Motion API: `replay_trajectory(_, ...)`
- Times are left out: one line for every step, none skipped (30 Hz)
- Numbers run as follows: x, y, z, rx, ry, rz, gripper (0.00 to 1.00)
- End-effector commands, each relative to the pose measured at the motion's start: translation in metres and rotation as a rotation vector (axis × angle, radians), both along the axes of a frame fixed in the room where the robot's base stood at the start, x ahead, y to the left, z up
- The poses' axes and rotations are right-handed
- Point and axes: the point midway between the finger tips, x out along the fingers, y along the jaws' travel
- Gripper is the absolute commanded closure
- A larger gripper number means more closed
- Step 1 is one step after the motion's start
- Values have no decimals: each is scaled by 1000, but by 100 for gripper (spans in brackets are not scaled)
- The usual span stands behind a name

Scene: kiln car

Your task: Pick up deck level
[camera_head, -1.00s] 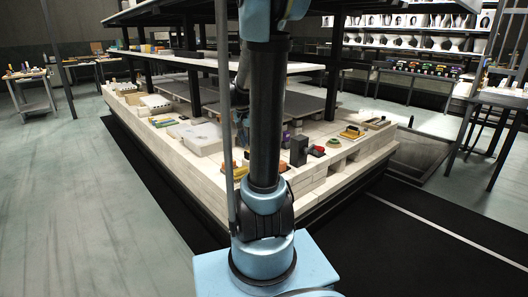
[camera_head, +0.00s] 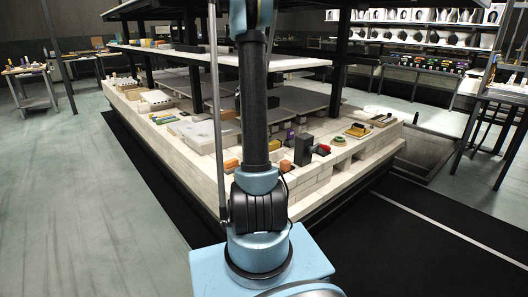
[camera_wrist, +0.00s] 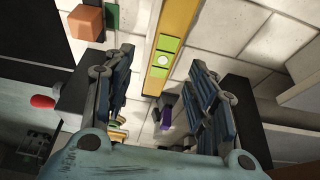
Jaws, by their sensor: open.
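The deck level is a long yellow bar (camera_wrist: 176,24) with green vial windows in its middle. In the wrist view it runs slanting from the top edge down between the fingers, lying over pale blocks. My gripper (camera_wrist: 161,60) is open, with one ribbed dark finger on each side of the bar and visible gaps to it. I cannot tell how far the fingertips are above the blocks. In the head view my arm covers the middle of the car, and I cannot pick out the level or the gripper there.
An orange block (camera_wrist: 86,22) and a green piece lie left of the level. A purple item (camera_wrist: 166,117) lies near its lower end. In the head view the pale car deck (camera_head: 310,186) holds several tools, with dark posts and shelves above. The floor at left is clear.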

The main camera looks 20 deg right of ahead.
Motion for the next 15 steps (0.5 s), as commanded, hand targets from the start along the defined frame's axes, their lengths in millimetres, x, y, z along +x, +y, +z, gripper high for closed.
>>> replay_trajectory(0,-4,-5,0,0,-3,48)
replay_trajectory(0,-6,-7,0,0,-4,48)
replay_trajectory(1,-8,-10,0,0,-5,48)
replay_trajectory(1,-9,-12,0,0,-5,48)
replay_trajectory(1,-10,-13,0,0,-7,48)
replay_trajectory(1,-11,-15,0,0,-7,48)
replay_trajectory(1,-11,-17,0,0,-7,48)
replay_trajectory(2,-12,-19,0,0,-7,48)
replay_trajectory(3,-13,-22,0,0,-7,48)
replay_trajectory(4,-14,-26,0,0,-7,48)
replay_trajectory(5,-14,-29,0,0,-7,48)
replay_trajectory(6,-15,-34,0,0,-7,48)
replay_trajectory(7,-16,-37,0,0,-7,48)
replay_trajectory(8,-17,-40,0,0,-7,48)
replay_trajectory(9,-17,-45,0,0,-7,48)
